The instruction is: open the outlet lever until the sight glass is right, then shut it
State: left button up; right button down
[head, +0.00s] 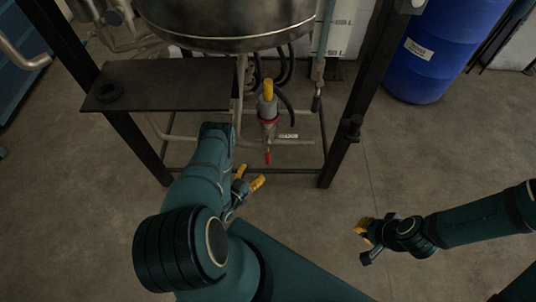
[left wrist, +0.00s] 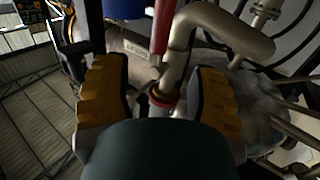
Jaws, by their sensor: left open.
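In the head view the outlet fitting hangs under the steel vessel (head: 230,22), with a yellow cap (head: 267,88) and grey body. A red lever (head: 268,157) points down below it, next to a small label (head: 289,136). My left gripper (head: 250,183) is open, below and left of the lever. In the left wrist view its yellow fingers (left wrist: 158,66) are spread, with the red lever (left wrist: 162,32) and a pipe with a red collar (left wrist: 160,98) seen between them. Contact is not visible. A white strip with litre marks (head: 339,28) stands right of the vessel; no level is readable.
A dark shelf (head: 170,88) and black frame posts (head: 350,105) surround the fitting. Hoses and pipes run behind it. A blue drum (head: 440,55) stands at back right. My right gripper (head: 365,240) is over clear floor at right; its finger gap is unclear.

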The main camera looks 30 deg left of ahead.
aim_at(266, 156)
pick_arm(q)
jog(key=w+b, duration=0.1)
jog(key=w, duration=0.9)
jog(key=shift+w+d+b, duration=0.2)
jog(key=shift+b, duration=0.2)
jog(key=shift+c, duration=0.4)
grip_shut()
